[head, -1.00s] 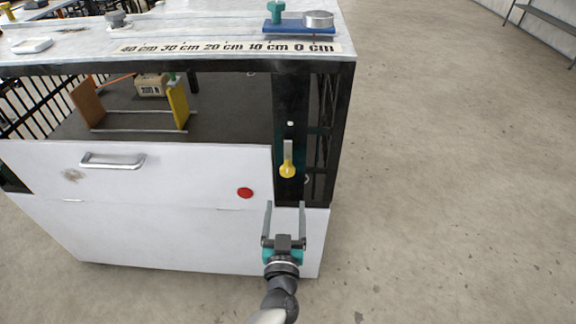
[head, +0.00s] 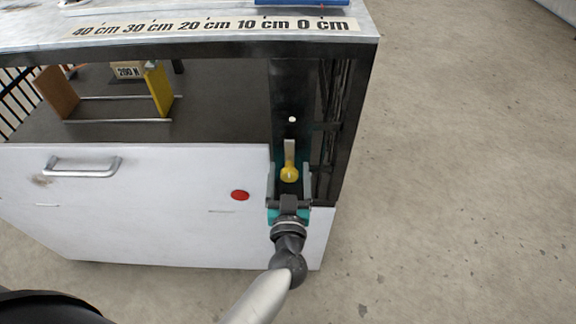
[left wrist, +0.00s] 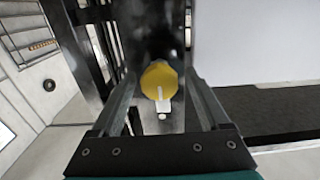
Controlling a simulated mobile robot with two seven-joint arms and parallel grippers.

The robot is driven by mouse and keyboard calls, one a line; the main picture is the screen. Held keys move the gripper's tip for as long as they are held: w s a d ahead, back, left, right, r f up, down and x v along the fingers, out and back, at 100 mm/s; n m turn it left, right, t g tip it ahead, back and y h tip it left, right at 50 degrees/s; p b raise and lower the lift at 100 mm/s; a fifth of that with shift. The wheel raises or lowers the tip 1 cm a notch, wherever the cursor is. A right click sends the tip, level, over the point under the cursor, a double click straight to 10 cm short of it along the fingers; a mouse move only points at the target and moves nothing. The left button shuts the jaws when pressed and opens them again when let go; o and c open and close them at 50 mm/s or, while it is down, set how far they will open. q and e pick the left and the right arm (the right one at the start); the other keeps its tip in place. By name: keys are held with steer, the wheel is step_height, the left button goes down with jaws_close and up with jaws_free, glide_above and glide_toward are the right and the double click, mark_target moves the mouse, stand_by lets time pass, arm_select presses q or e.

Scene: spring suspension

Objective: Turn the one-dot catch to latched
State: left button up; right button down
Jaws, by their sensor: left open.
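The catch (head: 289,173) is a yellow round knob with a pale bar, on the dark upright post at the front right of the cabinet. Its bar points up towards a single white dot (head: 292,119). In the left wrist view the knob (left wrist: 158,76) appears between my fingers, with its bar and the dot (left wrist: 162,116) below it. My left gripper (head: 289,177) is open, with one finger on each side of the knob. I cannot tell whether either finger touches it. My right gripper is not in view.
A white front panel (head: 150,225) with a metal handle (head: 82,165) and a red disc (head: 240,195) lies left of the post. Inside stand a brown plate (head: 57,92), a yellow plate (head: 158,88) and a "200 N" block (head: 128,70). The floor at right is clear.

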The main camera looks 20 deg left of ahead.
arm_select(q)
steer(key=shift+s, duration=0.1)
jaws_close()
stand_by(0.6)
stand_by(0.8)
